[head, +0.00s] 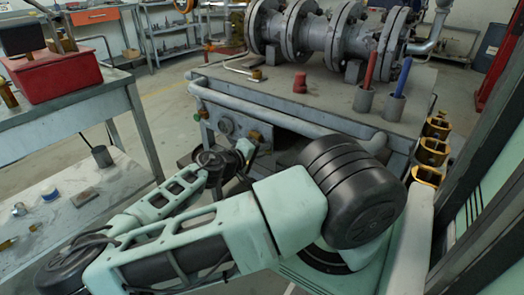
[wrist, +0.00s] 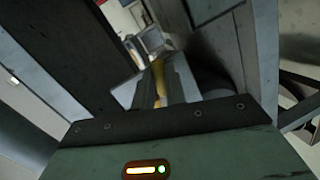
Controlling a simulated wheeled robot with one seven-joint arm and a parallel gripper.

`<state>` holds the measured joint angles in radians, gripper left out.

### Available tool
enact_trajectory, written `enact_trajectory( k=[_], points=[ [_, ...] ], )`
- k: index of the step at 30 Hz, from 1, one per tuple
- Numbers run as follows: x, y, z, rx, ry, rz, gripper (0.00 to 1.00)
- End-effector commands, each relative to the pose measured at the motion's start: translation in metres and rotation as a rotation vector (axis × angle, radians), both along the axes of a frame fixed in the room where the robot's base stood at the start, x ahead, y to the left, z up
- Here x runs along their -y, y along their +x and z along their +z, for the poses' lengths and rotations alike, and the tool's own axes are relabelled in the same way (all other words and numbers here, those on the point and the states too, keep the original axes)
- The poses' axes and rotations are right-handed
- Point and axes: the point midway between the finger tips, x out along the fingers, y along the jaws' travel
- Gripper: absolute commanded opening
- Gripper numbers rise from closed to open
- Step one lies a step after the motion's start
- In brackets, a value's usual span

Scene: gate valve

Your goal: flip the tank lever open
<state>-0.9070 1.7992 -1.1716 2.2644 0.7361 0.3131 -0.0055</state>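I cannot say for sure which part is the tank lever. A bent grey rod (head: 238,68) with a brass fitting (head: 257,75) lies at the left of the bench top and could be a lever. My gripper (head: 246,149) is low in front of the bench, apart from that rod and partly hidden by my arm. In the wrist view, a yellow strip (wrist: 158,80) shows among grey shapes just beyond the gripper housing. It is too dark there to tell the fingers from what is behind, or whether anything is held.
A flanged pipe assembly (head: 330,38) stands on the bench (head: 315,98). A red-handled tool (head: 370,68) and a blue-handled tool (head: 403,77) stand in cups. A grey pipe (head: 270,118) runs along the bench's front.

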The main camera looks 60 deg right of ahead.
Motion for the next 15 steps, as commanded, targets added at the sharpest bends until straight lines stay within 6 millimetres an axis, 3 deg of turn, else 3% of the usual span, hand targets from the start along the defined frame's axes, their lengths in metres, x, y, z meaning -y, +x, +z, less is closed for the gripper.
enact_trajectory(
  k=[5, 15],
  points=[
    [0.0, 0.0, 0.004, -0.034, 0.003, 0.0, 0.0],
    [0.0, -0.001, 0.017, -0.261, 0.016, -0.001, 0.0]
  ],
)
